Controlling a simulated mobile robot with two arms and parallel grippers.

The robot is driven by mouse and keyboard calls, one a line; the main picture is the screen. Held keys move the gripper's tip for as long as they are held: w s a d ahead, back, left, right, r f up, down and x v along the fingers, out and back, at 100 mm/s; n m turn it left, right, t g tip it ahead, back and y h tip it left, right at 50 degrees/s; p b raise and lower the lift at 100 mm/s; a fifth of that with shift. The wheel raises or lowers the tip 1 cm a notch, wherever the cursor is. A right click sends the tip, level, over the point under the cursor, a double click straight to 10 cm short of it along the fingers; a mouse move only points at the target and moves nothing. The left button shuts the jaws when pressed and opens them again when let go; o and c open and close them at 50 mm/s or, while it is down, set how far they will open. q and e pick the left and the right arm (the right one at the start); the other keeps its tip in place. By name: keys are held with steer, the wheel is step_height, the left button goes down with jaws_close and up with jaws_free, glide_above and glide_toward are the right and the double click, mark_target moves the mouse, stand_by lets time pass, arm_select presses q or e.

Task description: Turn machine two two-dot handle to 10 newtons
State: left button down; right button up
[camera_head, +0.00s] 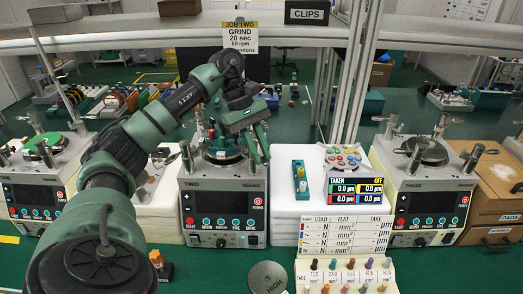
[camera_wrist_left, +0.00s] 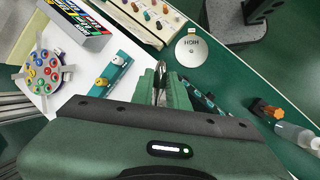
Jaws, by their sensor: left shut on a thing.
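Machine two (camera_head: 224,190) stands in the middle of the head view, with TWO on its front, a dark display and a row of buttons. My left gripper (camera_head: 258,150) reaches over its top right side. In the left wrist view, the left gripper (camera_wrist_left: 160,84) is shut on a thin metal handle (camera_wrist_left: 159,95) between its green fingers. The dots on this handle and any newton scale cannot be made out. Another metal handle (camera_head: 187,157) shows at the machine's left side. My right gripper is not in view.
Machine three (camera_head: 425,195) stands at the right and another machine (camera_head: 42,185) at the left. Between machines two and three are a teal holder (camera_head: 301,190), a readout (camera_head: 356,190) and a rack of coloured knobs (camera_head: 345,275). A round HIGH weight (camera_head: 267,278) lies in front.

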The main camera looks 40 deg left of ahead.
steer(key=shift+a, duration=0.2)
arm_select(q)
steer(key=c, duration=1.4)
jaws_free()
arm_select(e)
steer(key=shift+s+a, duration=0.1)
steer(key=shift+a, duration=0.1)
arm_select(q)
steer(key=v, duration=0.8)
steer(key=shift+s, duration=0.1)
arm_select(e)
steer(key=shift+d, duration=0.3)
